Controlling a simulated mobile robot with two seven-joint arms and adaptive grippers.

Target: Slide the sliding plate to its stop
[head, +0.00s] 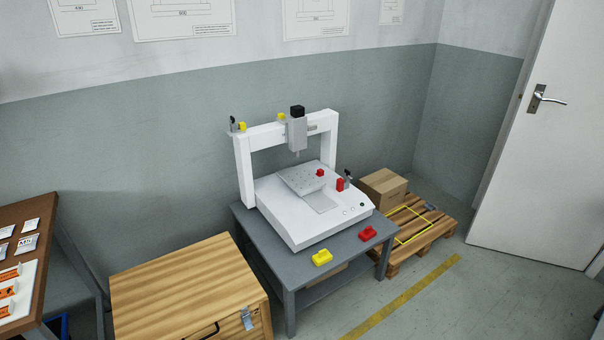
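The gantry screwdriver stands on a grey table (302,276). Its white gantry frame (245,173) carries a grey screwdriver head (297,134) with a black top. Neither of my grippers is in view.
A wooden chest (185,286) stands at left. A pallet (420,228) with a cardboard box (383,188) is at right. Open floor lies in front, right of the table.

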